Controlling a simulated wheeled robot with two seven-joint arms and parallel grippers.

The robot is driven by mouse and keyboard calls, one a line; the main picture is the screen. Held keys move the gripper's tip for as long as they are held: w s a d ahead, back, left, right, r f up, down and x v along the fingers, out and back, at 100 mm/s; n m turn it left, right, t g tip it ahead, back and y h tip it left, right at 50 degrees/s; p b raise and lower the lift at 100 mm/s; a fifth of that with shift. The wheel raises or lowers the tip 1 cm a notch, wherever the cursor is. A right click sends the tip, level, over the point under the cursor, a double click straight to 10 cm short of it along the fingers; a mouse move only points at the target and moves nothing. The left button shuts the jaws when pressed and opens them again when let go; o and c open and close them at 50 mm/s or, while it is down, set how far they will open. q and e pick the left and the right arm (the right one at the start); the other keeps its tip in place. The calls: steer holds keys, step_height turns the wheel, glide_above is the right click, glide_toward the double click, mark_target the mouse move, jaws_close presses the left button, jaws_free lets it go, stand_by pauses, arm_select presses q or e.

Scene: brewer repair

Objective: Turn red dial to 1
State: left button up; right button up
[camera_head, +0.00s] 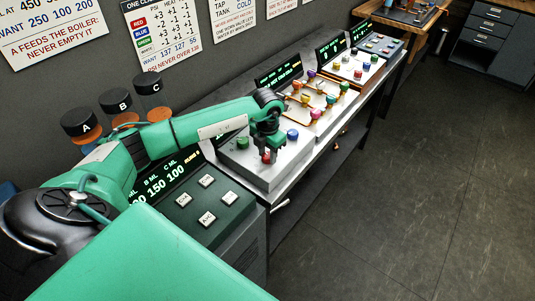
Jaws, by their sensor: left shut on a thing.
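The red dial (266,158) sits on the sloped top of a light grey console, partly hidden by my left gripper. My left gripper (267,153) comes down from above and is shut on the red dial. The dial's pointer and number marks are too small to read. A green dial (242,143) is to its left and a blue dial (292,134) to its right on the same console. My right gripper is not in view.
A dark green panel with white buttons (207,180) is nearer, below my left arm. Canisters A, B and C (116,101) stand by the wall. More consoles with coloured knobs (316,114) continue along the bench. The floor (440,190) at right is clear.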

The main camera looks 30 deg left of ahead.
arm_select(q)
steer(key=shift+f+n+b, duration=0.1)
steer(key=shift+n+b, duration=0.35)
steer(key=shift+n, duration=0.35)
steer(key=shift+n+b, duration=0.7)
steer(key=shift+n, duration=0.5)
steer(key=shift+n+b, duration=0.7)
steer(key=shift+n, duration=1.1)
steer(key=shift+r, duration=0.2)
steer(key=o, duration=1)
